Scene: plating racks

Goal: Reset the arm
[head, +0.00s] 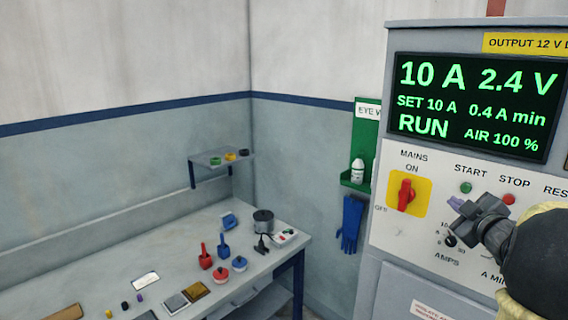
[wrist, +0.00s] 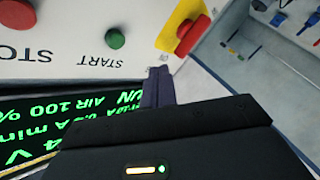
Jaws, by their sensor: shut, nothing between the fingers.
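My gripper (head: 470,214) is at the right in the head view, in front of the grey control cabinet's panel, below the START and STOP buttons and close to the AMPS dial (head: 451,240). Its fingers are together and empty; they also show in the wrist view (wrist: 158,84). My arm hides the lower right of the panel. In the wrist view the panel appears upside down, with the green START button (wrist: 115,39) and red STOP button (wrist: 16,15) left of the fingers and the red mains switch (wrist: 188,34) just above them. I cannot tell whether the fingers touch the panel.
The cabinet's display (head: 473,105) reads RUN, 10 A, 2.4 V. A workbench (head: 110,268) with scoops, pots and small items stands at lower left. A green eyewash board (head: 366,130) and blue gloves (head: 351,222) hang on the wall. The space between bench and cabinet looks open.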

